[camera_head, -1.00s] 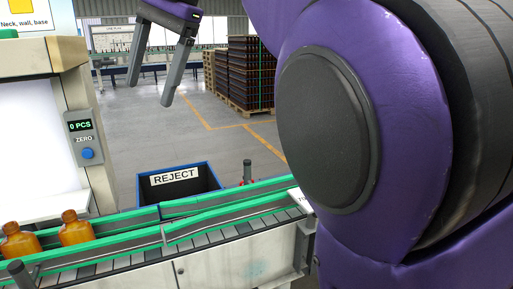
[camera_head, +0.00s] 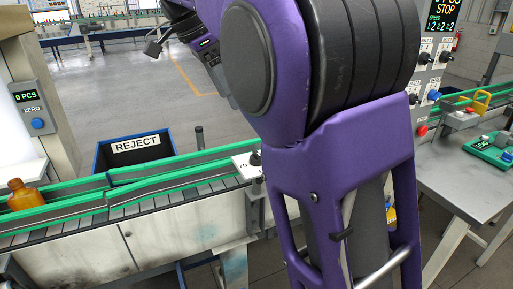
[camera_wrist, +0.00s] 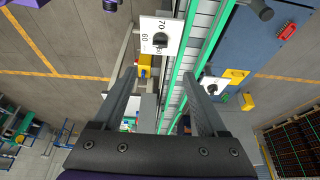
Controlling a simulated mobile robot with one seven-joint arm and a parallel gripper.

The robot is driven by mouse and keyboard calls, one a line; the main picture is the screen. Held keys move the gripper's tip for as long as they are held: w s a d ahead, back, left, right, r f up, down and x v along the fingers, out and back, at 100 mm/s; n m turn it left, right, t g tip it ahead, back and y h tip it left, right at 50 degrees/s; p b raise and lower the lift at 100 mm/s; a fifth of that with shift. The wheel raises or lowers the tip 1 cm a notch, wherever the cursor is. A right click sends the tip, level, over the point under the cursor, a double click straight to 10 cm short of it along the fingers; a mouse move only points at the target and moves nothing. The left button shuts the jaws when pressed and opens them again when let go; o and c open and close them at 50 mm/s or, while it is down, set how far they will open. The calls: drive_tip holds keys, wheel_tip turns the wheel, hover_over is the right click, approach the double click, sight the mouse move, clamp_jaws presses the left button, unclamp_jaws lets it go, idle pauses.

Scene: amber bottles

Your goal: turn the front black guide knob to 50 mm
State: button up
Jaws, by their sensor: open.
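The front black guide knob (camera_head: 255,158) sits on a white scale plate (camera_head: 241,167) at the near side of the conveyor, partly hidden by my arm in the head view. In the wrist view the knob (camera_wrist: 160,40) shows on its plate (camera_wrist: 149,22), with the marks 70 and 60 readable. Its pointer is too small to read. My gripper (camera_wrist: 163,80) is open and empty, with its fingers apart and the front knob beyond them, a little above the gap. A second black knob (camera_wrist: 211,89) on a white plate stands across the conveyor, behind the right finger.
The conveyor (camera_head: 150,212) with green rails carries an amber bottle (camera_head: 25,195) at left. A blue REJECT bin (camera_head: 135,147) and a dark post (camera_head: 199,137) stand behind it. A control panel (camera_head: 429,75) and grey table (camera_head: 470,185) are at right. A yellow block (camera_wrist: 145,62) sits below the front plate.

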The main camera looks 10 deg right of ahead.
sight(256, 152)
drive_tip(key=b+x, duration=0.2)
drive_tip(key=x, duration=1.5)
drive_tip(key=shift+f+b, duration=0.1)
drive_tip(key=shift+b, duration=0.25)
drive_tip(key=shift+c, duration=0.2)
clamp_jaws()
